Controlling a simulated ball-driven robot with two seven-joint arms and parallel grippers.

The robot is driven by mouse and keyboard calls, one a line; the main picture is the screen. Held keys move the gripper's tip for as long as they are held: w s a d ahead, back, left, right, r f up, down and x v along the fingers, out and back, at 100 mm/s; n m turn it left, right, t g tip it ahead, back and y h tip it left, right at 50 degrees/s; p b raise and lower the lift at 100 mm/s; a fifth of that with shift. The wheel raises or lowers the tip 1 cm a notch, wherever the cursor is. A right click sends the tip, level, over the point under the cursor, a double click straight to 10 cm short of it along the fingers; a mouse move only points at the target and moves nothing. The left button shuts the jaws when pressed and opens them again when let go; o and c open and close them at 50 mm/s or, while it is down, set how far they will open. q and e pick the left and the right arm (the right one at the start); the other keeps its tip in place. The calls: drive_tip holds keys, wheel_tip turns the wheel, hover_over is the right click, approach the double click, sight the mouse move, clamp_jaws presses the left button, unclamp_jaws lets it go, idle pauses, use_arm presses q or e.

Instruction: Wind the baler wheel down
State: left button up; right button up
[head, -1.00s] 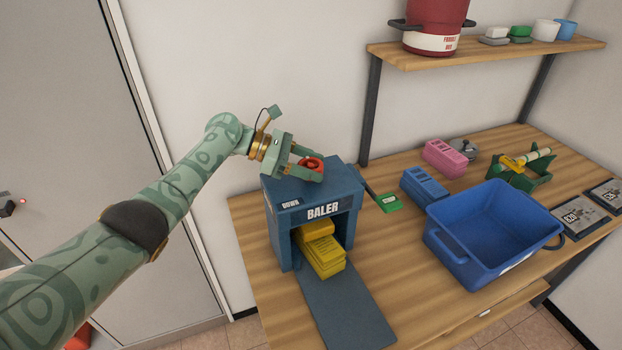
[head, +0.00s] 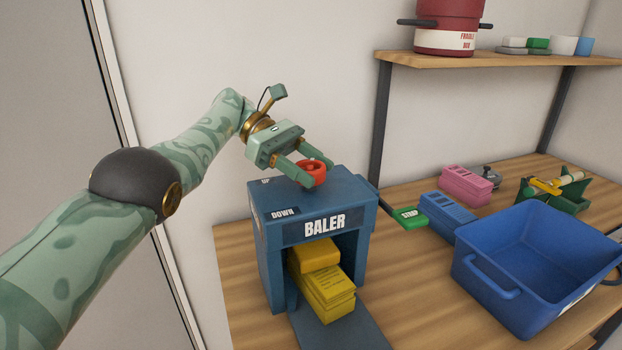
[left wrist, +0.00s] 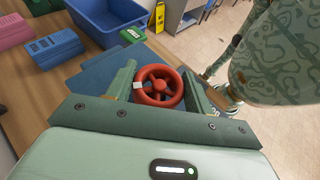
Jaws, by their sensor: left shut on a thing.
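The blue baler (head: 330,208) stands on the wooden table, with "BALER" on its front and a "DOWN" label (head: 283,214) on its top. The red wheel (head: 312,168) sits on top of the baler. My left gripper (head: 306,175) is shut on the wheel, with one finger on each side of its rim. The wheel also shows between the fingers in the left wrist view (left wrist: 158,86). Yellow bundles (head: 325,285) lie stacked in the baler's open front, under a yellow block (head: 318,254).
A blue bin (head: 497,279) stands to the right of the baler. A green strap box (head: 409,217), a blue block (head: 446,216) and a pink block (head: 466,185) lie behind it. A shelf (head: 480,66) with a red pot (head: 447,25) is above the table.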

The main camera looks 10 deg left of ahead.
sight(311, 167)
drive_tip(key=shift+f, duration=0.1)
idle(0.3)
use_arm(q)
drive_tip(key=o, duration=1)
use_arm(e)
drive_tip(key=shift+s+f, duration=0.1)
